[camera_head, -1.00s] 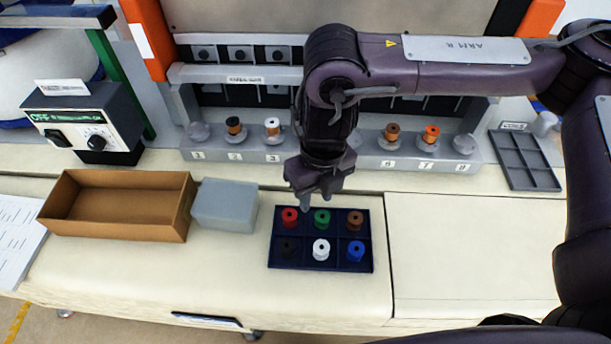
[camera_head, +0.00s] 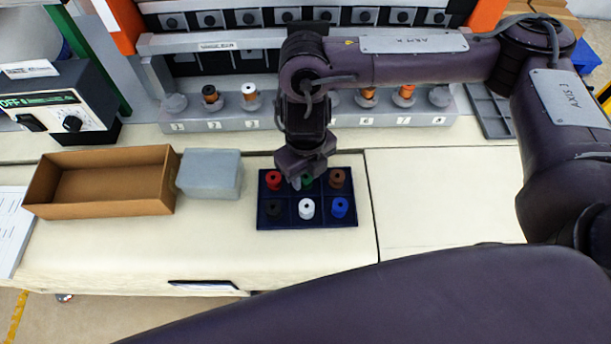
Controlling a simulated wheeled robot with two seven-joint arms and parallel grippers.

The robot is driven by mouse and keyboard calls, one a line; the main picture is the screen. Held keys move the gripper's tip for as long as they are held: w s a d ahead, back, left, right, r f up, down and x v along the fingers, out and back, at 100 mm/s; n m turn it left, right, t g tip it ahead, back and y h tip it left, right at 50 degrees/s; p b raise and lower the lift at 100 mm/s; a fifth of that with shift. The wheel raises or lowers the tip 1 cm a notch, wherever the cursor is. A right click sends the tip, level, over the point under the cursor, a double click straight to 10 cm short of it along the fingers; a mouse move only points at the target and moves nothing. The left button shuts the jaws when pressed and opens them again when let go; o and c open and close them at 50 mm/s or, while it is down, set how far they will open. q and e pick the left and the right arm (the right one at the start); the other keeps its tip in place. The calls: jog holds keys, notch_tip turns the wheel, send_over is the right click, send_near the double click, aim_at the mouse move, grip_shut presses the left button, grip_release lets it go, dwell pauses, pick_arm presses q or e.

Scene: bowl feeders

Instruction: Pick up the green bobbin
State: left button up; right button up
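The green bobbin (camera_head: 308,181) stands in the top middle compartment of a dark blue tray (camera_head: 263,222). It is mostly hidden behind my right gripper (camera_head: 306,180), which points down over it. The fingers look spread, one on each side of the bobbin's top. Whether they touch it cannot be told. In the same tray are a red bobbin (camera_head: 273,180) at top left, a brown one (camera_head: 337,178) at top right, a black one (camera_head: 274,208), a white one (camera_head: 306,208) and a blue one (camera_head: 340,207) along the front. My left gripper is not in view.
A brown open box (camera_head: 100,209) and a grey block (camera_head: 209,174) stand left of the tray. Behind is a numbered rack (camera_head: 190,126) with bobbins on some pegs. A grey divided tray (camera_head: 489,112) lies at back right. The table right of the blue tray is clear.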

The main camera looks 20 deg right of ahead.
jog(key=shift+c, duration=0.6)
jog(key=c, duration=0.5)
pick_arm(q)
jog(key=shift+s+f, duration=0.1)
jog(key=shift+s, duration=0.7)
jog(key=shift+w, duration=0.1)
pick_arm(e)
jog(key=shift+r, duration=0.1)
